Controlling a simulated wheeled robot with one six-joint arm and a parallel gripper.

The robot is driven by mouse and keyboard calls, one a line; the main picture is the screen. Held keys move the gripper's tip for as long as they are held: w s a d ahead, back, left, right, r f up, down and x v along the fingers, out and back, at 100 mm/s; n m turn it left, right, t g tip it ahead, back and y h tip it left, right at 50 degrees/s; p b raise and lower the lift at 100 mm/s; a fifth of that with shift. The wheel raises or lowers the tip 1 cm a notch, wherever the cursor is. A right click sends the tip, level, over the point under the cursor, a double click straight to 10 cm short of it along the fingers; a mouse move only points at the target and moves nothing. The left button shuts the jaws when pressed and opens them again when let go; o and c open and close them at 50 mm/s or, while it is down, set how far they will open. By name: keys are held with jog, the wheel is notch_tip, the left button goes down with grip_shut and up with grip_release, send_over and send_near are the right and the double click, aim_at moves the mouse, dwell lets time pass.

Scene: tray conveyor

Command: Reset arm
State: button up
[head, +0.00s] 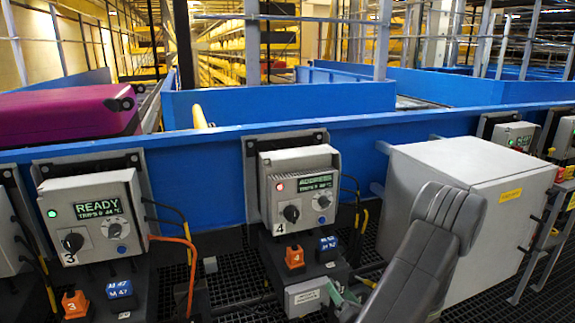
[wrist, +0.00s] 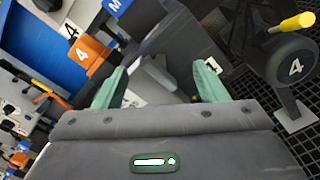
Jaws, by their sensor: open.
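My gripper (wrist: 162,68) shows in the wrist view with its two green fingers wide apart and nothing between them. In the head view my grey arm reaches down at the lower right, and a green part of my gripper (head: 338,295) shows low beside station 4. A dark round hub marked 4 (wrist: 294,69) with a yellow-ended handle (wrist: 292,23) is right of my fingers, apart from them. Station 4's control box (head: 299,188) has a red light lit and a lit display. An orange block marked 4 (head: 294,257) sits below it, also in the wrist view (wrist: 84,53).
Station 3's box (head: 92,215) shows READY and a green light. A blue conveyor wall (head: 200,192) runs behind the stations. A magenta suitcase (head: 62,120) lies at the left. A large grey cabinet (head: 470,215) stands close to my arm. Dark grating covers the floor.

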jog(key=shift+n+b, duration=1.6)
jog(key=shift+n, duration=0.9)
jog(key=shift+a, duration=0.1)
